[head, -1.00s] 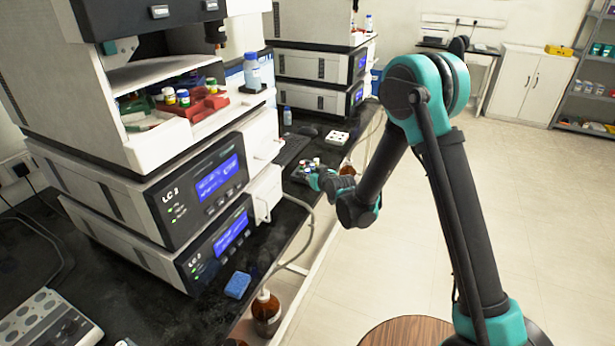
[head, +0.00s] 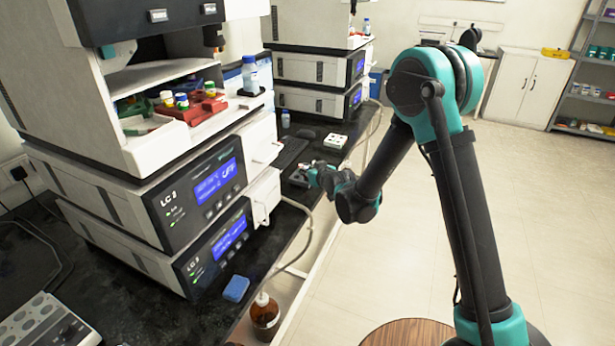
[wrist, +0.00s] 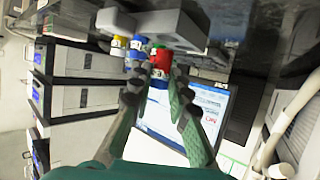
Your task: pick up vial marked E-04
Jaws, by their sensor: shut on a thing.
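My gripper (head: 313,170) is over the bench, beside a small dark rack (head: 296,178). In the wrist view the two fingers (wrist: 157,78) are closed around a vial with red on it (wrist: 160,63), which shows between their tips. No label can be read as E-04. In the head view the gripper hides most of the vial.
A white block with holes (head: 335,141) and a keyboard (head: 290,152) lie beyond the rack. A blue sponge (head: 236,288) is nearer. The floor at right is clear.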

